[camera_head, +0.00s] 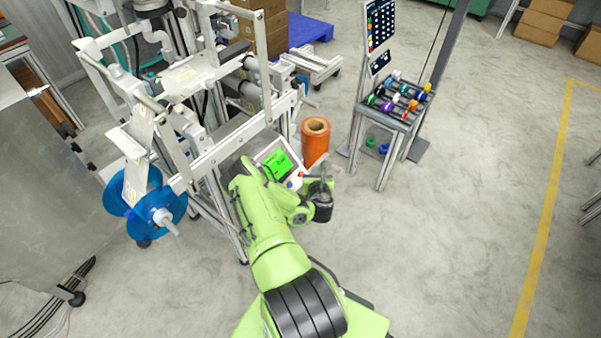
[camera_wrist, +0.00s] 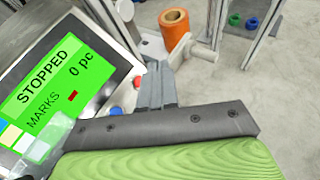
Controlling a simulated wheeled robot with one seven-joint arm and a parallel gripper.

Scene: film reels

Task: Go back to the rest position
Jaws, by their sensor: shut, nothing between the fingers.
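My green arm reaches up from the bottom middle in the head view. My gripper (camera_head: 325,172) is at its end, beside the machine's control panel (camera_head: 279,163). In the wrist view my gripper (camera_wrist: 158,88) shows as grey fingers close together, shut and empty. The panel's green screen (camera_wrist: 52,92) reads "STOPPED", "0 pc" and "MARKS". A red button (camera_wrist: 138,82) and a blue button (camera_wrist: 114,111) sit on the panel's edge, left of the fingers. Whether the fingers touch the panel cannot be told.
The white-framed machine (camera_head: 222,150) with a blue reel (camera_head: 160,207) stands at left. An orange roll (camera_head: 315,140) stands just behind my gripper. A rack with coloured spools (camera_head: 398,112) is at upper right. The floor right of my arm is clear, with a yellow line (camera_head: 545,220).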

